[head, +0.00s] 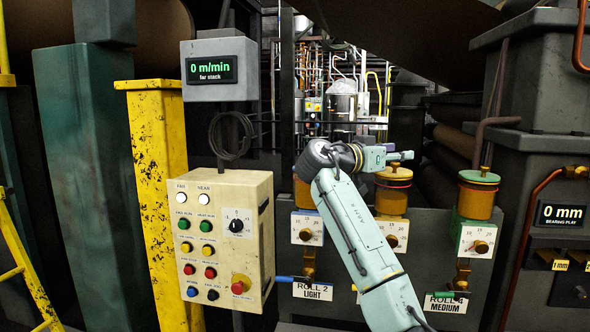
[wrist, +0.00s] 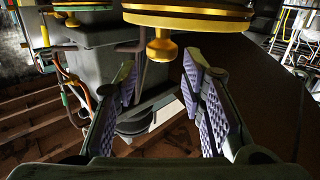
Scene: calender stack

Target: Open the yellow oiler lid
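The yellow oiler lid (head: 393,173) tops the middle oiler (head: 391,200) in the head view. In the wrist view the yellow lid (wrist: 188,20) is at the top edge, with its brass knob (wrist: 161,48) pointing down in the picture. My gripper (head: 402,152) is just above this lid in the head view. In the wrist view my gripper (wrist: 160,82) is open, with purple pads spread to either side and nothing between them. The knob lies beyond the pads, near the gap's centre line; contact is not visible. The lid looks seated on its oiler.
A green-lidded oiler (head: 478,178) stands to the right. Another oiler (head: 303,193) on the left is partly hidden by my arm. A button panel (head: 220,240) and yellow post (head: 155,170) stand farther left. A grey machine block (head: 540,90) stands at the right.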

